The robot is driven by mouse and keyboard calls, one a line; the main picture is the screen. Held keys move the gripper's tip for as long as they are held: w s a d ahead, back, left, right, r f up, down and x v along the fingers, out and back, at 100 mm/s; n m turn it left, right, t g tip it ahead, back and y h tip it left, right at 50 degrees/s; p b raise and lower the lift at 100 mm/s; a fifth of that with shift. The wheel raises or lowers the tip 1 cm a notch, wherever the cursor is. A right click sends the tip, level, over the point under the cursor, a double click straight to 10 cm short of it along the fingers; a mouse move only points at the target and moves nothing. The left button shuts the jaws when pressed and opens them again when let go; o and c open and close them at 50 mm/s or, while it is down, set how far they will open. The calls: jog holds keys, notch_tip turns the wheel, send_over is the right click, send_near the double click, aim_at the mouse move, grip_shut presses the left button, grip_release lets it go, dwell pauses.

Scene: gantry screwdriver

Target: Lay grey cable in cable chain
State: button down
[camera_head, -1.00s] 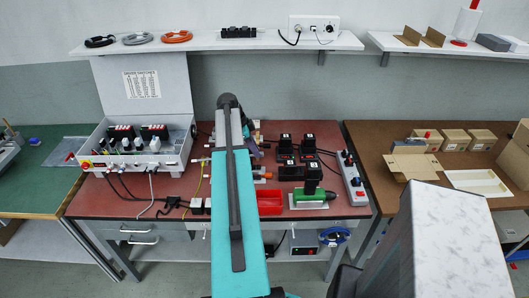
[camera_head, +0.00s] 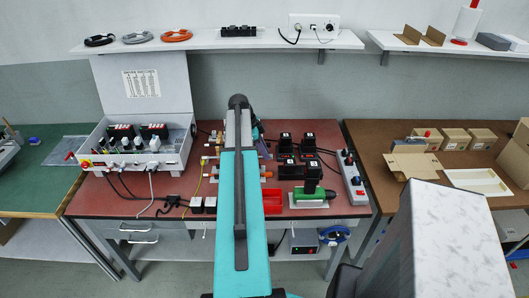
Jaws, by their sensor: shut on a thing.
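A coil of grey cable (camera_head: 137,38) lies on the wall shelf, between a black coil and an orange coil. A black segmented piece (camera_head: 239,31) lies further right on the shelf; I cannot tell whether it is the cable chain. My teal arm reaches forward over the middle of the red-brown bench. My gripper is hidden behind the arm, so neither its jaws nor anything in them shows.
On the bench (camera_head: 92,204), an open control case (camera_head: 178,166) stands left. Black battery tools, a red tray (camera_head: 274,203), a green tool (camera_head: 311,194) and a power strip (camera_head: 352,180) stand right. Loose leads lie at the front left. A brown table (camera_head: 372,138) holds cardboard boxes.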

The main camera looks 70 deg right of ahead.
jog(key=shift+f+b, duration=1.15)
jog(key=shift+f, duration=1.5)
jog(key=c, duration=1.6)
grip_release()
jog(key=shift+r, duration=0.1)
jog(key=shift+b+v, duration=1.4)
jog(key=shift+v, duration=5.4)
jog(key=shift+w, duration=0.1)
